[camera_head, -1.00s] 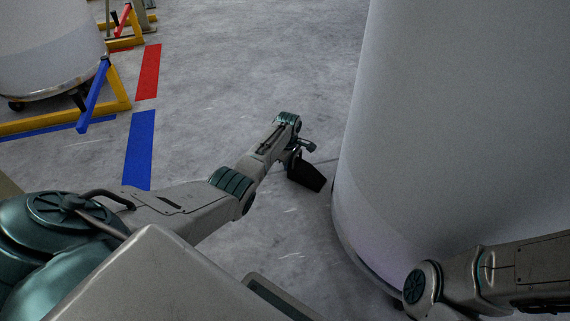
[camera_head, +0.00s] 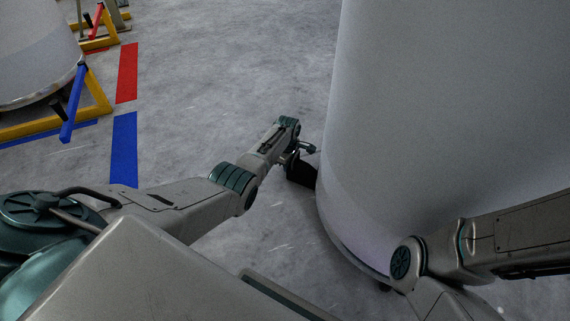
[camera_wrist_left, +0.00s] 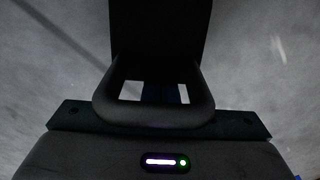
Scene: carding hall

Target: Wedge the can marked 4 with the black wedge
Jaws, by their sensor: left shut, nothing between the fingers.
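The black wedge (camera_head: 302,173) is low over the floor at the end of my left arm, its far end at the left edge of the large pale can (camera_head: 440,110). I cannot tell whether they touch. No number shows on the can's visible side. In the left wrist view the wedge (camera_wrist_left: 160,28) is a dark block with a looped handle (camera_wrist_left: 155,116). My left gripper (camera_head: 294,157) is shut at the handle. Its dark fingers (camera_wrist_left: 160,93) show within the loop, with light gaps on both sides. My right gripper is out of view.
Another pale can (camera_head: 35,50) stands at the upper left by a yellow frame (camera_head: 95,95) with a blue bar (camera_head: 72,103). Red (camera_head: 127,72) and blue (camera_head: 123,150) floor stripes lie beside it. The grey floor (camera_head: 225,80) between is clear.

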